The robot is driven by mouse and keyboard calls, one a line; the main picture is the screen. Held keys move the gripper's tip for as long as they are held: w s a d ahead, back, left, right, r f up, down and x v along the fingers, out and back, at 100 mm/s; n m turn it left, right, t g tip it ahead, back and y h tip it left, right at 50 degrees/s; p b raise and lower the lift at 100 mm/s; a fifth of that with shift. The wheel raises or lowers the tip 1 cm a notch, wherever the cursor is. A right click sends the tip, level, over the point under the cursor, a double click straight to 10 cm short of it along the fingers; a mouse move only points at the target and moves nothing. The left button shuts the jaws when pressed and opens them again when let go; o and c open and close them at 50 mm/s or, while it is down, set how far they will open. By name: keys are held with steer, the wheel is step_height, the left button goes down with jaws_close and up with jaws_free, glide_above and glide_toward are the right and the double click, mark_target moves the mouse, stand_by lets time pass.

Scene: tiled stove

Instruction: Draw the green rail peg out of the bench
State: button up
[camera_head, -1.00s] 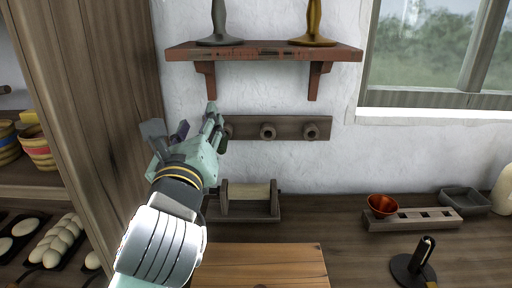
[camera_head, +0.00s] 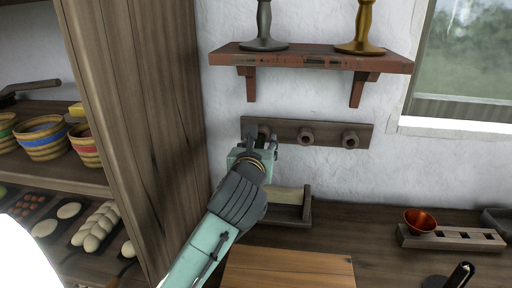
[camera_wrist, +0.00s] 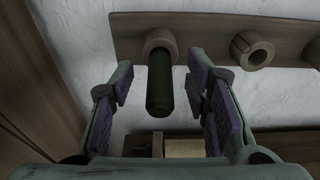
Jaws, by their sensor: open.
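The dark green peg (camera_wrist: 160,85) sticks out of the leftmost round wooden socket (camera_wrist: 160,41) of a rail (camera_wrist: 205,37) on the white wall. The rail also shows in the head view (camera_head: 335,128). My gripper (camera_wrist: 161,78) is open, with one purple-padded finger on each side of the peg and a gap showing to both. In the head view my gripper (camera_head: 259,140) is in front of the left end of the rail and hides the peg.
A red shelf (camera_head: 312,58) with two candlestick-like stands is above the rail. A tall cabinet side (camera_head: 140,120) stands close on the left.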

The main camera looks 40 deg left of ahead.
steer(key=shift+x, duration=0.75)
steer(key=shift+c, duration=0.4)
jaws_close()
